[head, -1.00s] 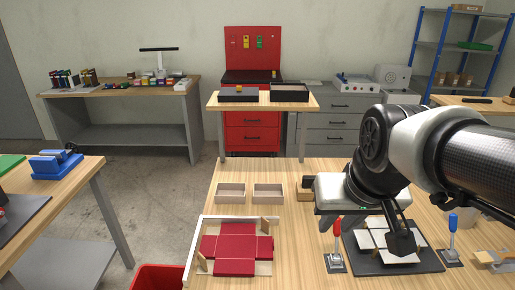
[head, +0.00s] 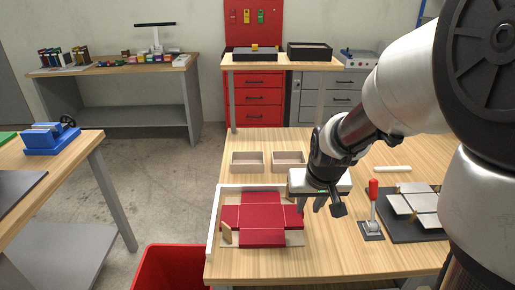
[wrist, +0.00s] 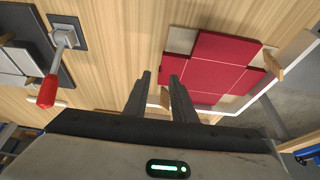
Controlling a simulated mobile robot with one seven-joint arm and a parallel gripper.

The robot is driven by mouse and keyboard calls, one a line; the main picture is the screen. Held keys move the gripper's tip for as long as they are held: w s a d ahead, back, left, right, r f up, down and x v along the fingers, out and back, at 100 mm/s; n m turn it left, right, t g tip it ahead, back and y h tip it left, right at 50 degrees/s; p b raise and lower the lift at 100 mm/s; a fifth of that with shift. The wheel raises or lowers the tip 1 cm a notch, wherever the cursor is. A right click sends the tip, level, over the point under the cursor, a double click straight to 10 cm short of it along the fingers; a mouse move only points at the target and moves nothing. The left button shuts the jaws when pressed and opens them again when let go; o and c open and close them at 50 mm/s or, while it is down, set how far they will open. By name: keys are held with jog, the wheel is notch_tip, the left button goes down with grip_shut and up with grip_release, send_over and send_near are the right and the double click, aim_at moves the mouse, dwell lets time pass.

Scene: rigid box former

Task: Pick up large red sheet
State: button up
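The large red sheet (head: 262,214) is a cross-shaped flat piece with fold lines. It lies in a white-edged corner tray (head: 212,225) on the wooden table. In the wrist view the red sheet (wrist: 215,65) shows above and right of the fingers. My gripper (head: 314,206) hangs above the table beside the sheet's right flap, apart from it. In the wrist view my gripper (wrist: 160,78) has two dark fingers with a gap between them and nothing held. Part of the sheet's lower layers cannot be made out.
Two beige open boxes (head: 247,161) (head: 288,160) stand behind the tray. A red-handled clamp (head: 373,205) and a dark plate with pale panels (head: 414,205) are to the right. A red bin (head: 172,266) is at the table's front left. A small wooden block (head: 227,233) stands at the tray's left.

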jog(key=shift+w+b+x, duration=0.15)
jog(key=shift+b+x, duration=0.25)
jog(key=shift+x, duration=1.1)
jog(key=shift+w+b+x, duration=0.1)
jog(key=shift+b+x, duration=0.25)
jog(key=shift+x, duration=1.2)
jog(key=shift+r, duration=0.2)
grip_shut()
